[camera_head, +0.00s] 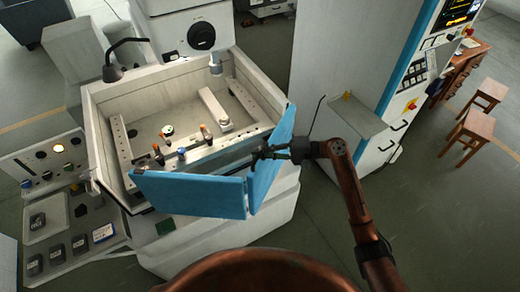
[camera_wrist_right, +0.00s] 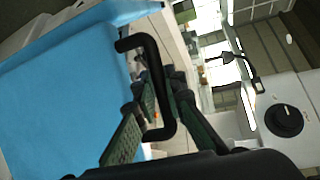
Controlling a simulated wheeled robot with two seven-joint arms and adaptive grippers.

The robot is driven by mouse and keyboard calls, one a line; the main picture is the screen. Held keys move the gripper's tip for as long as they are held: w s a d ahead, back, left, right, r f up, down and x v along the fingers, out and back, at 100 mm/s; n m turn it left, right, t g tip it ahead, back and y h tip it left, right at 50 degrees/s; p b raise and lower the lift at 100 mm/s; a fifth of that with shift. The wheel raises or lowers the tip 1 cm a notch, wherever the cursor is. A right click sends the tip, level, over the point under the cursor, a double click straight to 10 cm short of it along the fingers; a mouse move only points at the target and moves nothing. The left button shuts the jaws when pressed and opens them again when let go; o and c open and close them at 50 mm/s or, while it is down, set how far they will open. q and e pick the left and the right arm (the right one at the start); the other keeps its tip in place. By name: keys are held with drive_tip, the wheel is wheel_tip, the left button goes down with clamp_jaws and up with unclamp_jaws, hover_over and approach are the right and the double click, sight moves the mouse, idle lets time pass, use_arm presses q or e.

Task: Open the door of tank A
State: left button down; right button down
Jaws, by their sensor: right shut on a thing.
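The tank (camera_head: 105,120) is an open pale box with clamps and small parts on its rails inside. Its blue door (camera_head: 190,193) shows as two panels meeting at an angle, standing out from the tank's front with a gap behind them. My right gripper (camera_head: 262,154) is at the right panel (camera_head: 270,165), reaching in from the right. In the wrist view the black bar handle (camera_wrist_right: 160,70) stands off the blue panel (camera_wrist_right: 65,90), and my right gripper (camera_wrist_right: 158,115) is shut on it. My left gripper is out of view.
A tall pale cabinet (camera_head: 335,60) with a small shelf (camera_head: 345,117) stands close right of the tank. A control panel and tray (camera_head: 75,225) flank the tank at left. Wooden stools (camera_head: 472,132) stand far right. Floor (camera_head: 450,220) at the lower right is clear.

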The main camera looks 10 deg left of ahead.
drive_tip(key=shift+s+d+n+g+b, duration=0.25)
drive_tip(key=shift+d+g, duration=0.15)
drive_tip(key=shift+d, duration=0.4)
drive_tip(key=shift+s+d+n+g+b, duration=0.15)
drive_tip(key=shift+s+d+n+g, duration=0.2)
drive_tip(key=shift+d, duration=0.45)
drive_tip(key=shift+w, duration=0.15)
drive_tip(key=c, duration=2.2)
unclamp_jaws()
drive_tip(key=shift+c, duration=0.2)
drive_tip(key=v, duration=1.2)
drive_tip(key=shift+w+r, duration=0.1)
drive_tip(key=shift+w, duration=0.05)
